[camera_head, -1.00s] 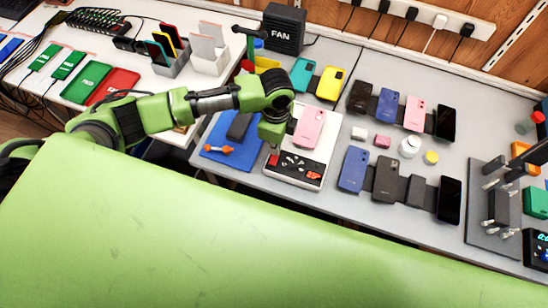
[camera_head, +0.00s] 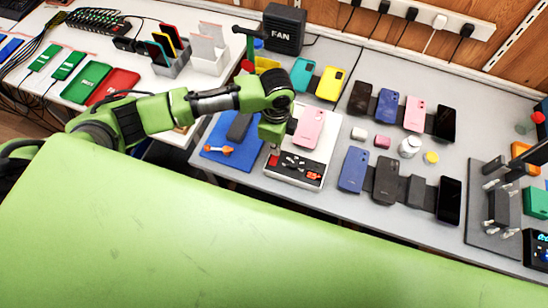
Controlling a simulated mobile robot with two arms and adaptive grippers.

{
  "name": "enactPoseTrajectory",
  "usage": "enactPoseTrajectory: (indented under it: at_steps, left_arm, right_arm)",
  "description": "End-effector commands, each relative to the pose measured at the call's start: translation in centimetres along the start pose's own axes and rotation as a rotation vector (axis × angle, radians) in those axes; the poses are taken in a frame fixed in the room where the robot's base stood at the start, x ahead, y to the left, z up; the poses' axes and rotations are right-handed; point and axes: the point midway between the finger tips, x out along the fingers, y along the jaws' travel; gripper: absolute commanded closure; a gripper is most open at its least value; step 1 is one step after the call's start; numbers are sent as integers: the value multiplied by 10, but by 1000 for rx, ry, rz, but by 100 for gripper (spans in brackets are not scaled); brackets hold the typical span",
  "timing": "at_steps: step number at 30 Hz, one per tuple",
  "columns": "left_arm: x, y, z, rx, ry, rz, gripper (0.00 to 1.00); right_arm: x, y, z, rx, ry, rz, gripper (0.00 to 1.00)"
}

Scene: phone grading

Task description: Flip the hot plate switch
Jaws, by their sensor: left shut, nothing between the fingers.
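The hot plate (camera_head: 270,171) is the white flat unit with a black front panel on the grey bench, in the middle of the head view. A pink phone (camera_head: 310,128) lies on its top. A small red switch (camera_head: 274,161) shows at the left end of the panel. My left gripper (camera_head: 276,149) is shut and empty, pointing down just above the red switch. I cannot tell whether its tips touch the switch, or which way the switch is set. My right gripper is not in view.
A blue mat (camera_head: 213,158) with an orange-handled tool (camera_head: 221,150) lies left of the hot plate. Several phones lie in rows to the right. A black fan box (camera_head: 284,28) stands behind. A grey fixture (camera_head: 490,238) is at the right.

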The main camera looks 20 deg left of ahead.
Motion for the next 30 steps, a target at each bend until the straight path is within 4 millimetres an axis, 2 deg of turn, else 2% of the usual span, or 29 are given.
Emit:
enactPoseTrajectory:
  at_steps: [30]
  left_arm:
    - [15,0,0,0,0,1,100]
  right_arm:
    - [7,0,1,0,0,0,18]
